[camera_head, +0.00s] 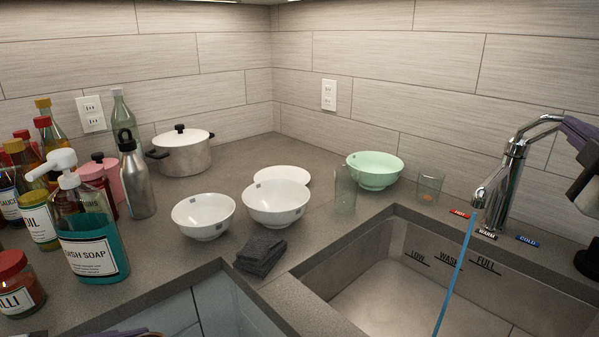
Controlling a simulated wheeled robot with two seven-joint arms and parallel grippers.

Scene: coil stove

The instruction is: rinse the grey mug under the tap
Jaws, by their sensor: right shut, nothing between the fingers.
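The chrome tap (502,188) stands behind the sink, and a blue stream of water (455,272) runs from its spout into the basin (385,296). My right gripper (568,126) is at the right edge, shut and empty, with its purple fingers at the end of the tap's lever (540,121). I cannot tell whether they touch. A sliver of purple and black at the bottom left edge looks like my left gripper (132,333); its jaws are cut off. I see no grey mug in this view.

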